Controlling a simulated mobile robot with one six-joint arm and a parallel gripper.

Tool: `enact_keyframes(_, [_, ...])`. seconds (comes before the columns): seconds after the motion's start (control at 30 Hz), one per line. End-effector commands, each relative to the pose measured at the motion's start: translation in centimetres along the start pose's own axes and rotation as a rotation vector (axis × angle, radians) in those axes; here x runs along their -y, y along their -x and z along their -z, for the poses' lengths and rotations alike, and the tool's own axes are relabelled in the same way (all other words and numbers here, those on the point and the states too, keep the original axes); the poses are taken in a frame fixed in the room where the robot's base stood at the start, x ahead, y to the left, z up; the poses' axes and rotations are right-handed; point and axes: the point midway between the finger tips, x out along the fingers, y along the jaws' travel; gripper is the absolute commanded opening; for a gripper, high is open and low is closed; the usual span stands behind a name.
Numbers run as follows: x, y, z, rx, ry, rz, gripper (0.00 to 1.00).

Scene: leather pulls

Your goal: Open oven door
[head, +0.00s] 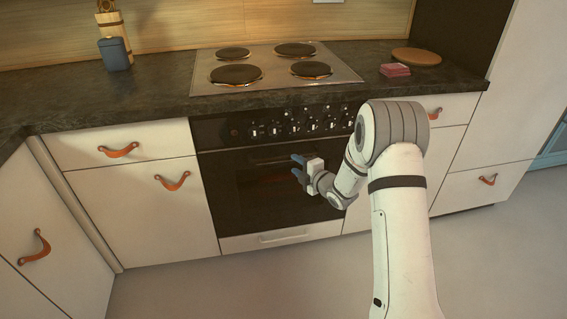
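The oven door (236,200) is a dark glass panel below the black knob panel (262,131), and it looks closed. Its handle (268,160) runs across the top of the door and is hard to make out against the dark glass. My gripper (296,167) is in front of the upper middle of the door, with its dark fingers pointing left and spread apart. Nothing shows between the fingers. I cannot tell whether they touch the handle. My arm hides the right part of the door.
A cooktop (345,76) is set in the dark counter (130,100) above. Cabinets with leather pulls flank the oven, including a left drawer (75,147). A white drawer with a pull (283,238) is below the door. The floor (200,290) in front is clear.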

Motion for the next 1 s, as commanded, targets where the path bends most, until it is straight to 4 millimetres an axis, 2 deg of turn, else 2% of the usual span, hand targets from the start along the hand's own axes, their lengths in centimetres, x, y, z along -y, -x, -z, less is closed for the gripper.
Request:
enact_keyframes(0.2, [0.1, -3.5, 0.1, -0.002, 0.0, 0.001, 0.38])
enact_keyframes(0.4, [0.1, -6.1, 0.0, 0.0, -0.001, 0.001, 0.38])
enact_keyframes(0.53, [0.0, -6.8, -0.1, 0.002, -0.002, 0.002, 0.38])
enact_keyframes(0.8, [0.0, -6.9, -0.1, 0.003, -0.003, 0.002, 0.38])
enact_keyframes(1.0, [0.0, -6.9, -0.1, 0.003, -0.002, 0.002, 0.21])
